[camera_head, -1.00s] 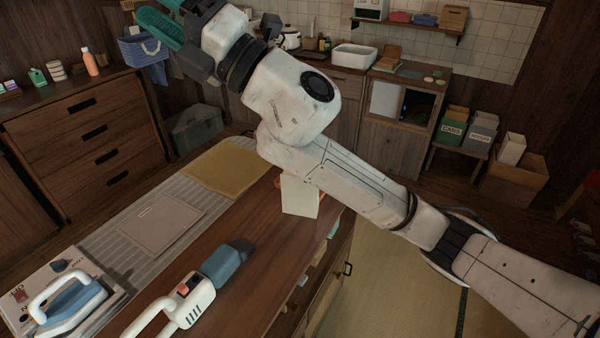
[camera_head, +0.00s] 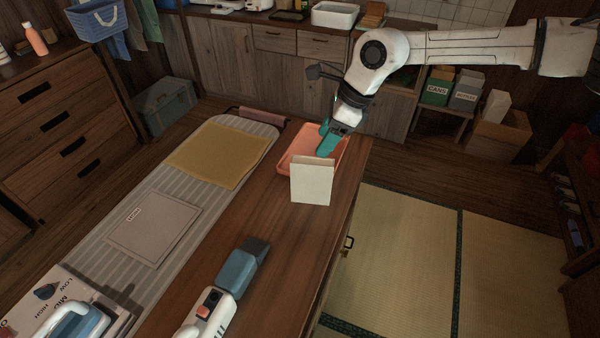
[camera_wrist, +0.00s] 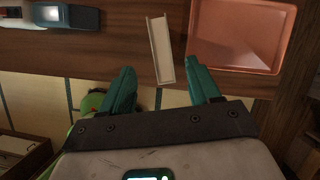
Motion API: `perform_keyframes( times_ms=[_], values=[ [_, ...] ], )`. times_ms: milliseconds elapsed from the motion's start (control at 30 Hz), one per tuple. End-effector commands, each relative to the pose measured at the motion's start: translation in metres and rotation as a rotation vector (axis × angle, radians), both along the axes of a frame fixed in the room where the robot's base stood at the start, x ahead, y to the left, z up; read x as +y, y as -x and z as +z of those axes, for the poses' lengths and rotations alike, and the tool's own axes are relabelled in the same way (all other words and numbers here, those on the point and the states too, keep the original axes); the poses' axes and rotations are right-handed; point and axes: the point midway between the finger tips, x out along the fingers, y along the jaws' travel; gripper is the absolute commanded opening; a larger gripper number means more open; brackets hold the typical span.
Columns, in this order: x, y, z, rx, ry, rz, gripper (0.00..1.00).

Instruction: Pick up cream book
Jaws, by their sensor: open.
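The cream book (camera_head: 311,181) stands upright on the wooden counter near its right edge, just in front of a salmon tray. In the wrist view the cream book (camera_wrist: 160,48) shows as a narrow edge ahead of and between the two teal fingers. My gripper (camera_head: 327,138) hangs above the tray area, behind the book in the head view. In the wrist view my gripper (camera_wrist: 158,68) is open, its fingers spread wide with nothing between them at the tips. The book's far side is hidden in the head view.
The salmon tray (camera_head: 293,148) lies close behind the book; it also shows in the wrist view (camera_wrist: 281,62). A handheld vacuum (camera_head: 228,287) lies on the counter in front. An ironing board (camera_head: 95,232) with a yellow cloth (camera_head: 222,152) runs along the left. Tatami floor is clear to the right.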

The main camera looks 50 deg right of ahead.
Motion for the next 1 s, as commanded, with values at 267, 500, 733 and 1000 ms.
perform_keyframes(
  times_ms=[267,500,733,1000],
  values=[
    [0.007,-0.009,-0.028,0.005,-0.002,0.001,0.62],
    [0.012,-0.017,-0.053,0.004,-0.002,-0.001,0.62],
    [0.016,-0.023,-0.082,0.003,-0.003,0.0,0.62],
    [0.019,-0.029,-0.102,0.002,0.0,-0.001,0.62]
  ],
)
